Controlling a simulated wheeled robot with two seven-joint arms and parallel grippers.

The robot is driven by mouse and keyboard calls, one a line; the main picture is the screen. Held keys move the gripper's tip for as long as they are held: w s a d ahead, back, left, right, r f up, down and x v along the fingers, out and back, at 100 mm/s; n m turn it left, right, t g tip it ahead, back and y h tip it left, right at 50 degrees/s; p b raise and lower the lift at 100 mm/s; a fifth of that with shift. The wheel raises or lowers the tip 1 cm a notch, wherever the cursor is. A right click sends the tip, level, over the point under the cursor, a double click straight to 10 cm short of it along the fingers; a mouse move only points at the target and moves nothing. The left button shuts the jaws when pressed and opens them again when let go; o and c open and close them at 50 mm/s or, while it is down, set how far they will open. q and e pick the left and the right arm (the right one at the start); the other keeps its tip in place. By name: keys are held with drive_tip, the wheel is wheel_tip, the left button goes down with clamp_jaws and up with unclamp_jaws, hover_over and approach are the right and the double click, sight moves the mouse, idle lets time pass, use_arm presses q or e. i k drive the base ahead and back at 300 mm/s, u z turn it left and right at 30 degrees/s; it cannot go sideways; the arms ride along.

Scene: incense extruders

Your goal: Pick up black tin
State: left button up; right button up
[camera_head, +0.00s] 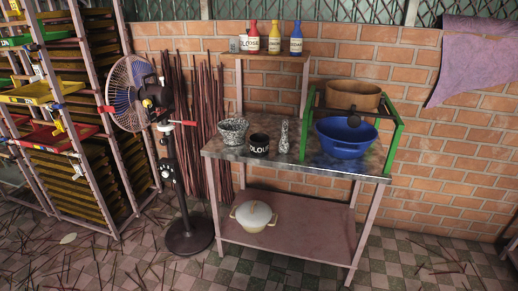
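The black tin (260,145) stands upright on the metal tabletop (225,151), near its front edge. It is a short dark cylinder with pale lettering on its side. It sits between a grey speckled mortar-like bowl (233,131) on its left and a slim grey speckled object (284,136) on its right. Neither of my grippers shows in the head view.
A blue basin (345,138) sits beneath a green-framed stand (394,137) holding a brown bowl (353,95). Bottles (274,38) line the upper shelf. A lidded pot (254,215) is on the lower shelf. A standing fan (132,93) and tray racks (60,95) occupy the left.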

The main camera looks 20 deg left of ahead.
sight(259, 145)
drive_tip(key=u, duration=0.1)
drive_tip(key=k, duration=0.4)
drive_tip(key=z, duration=1.05)
drive_tip(key=i, duration=1.75)
drive_tip(key=u, duration=0.9)
drive_tip(key=i, duration=0.95)
drive_tip(key=u, duration=0.8)
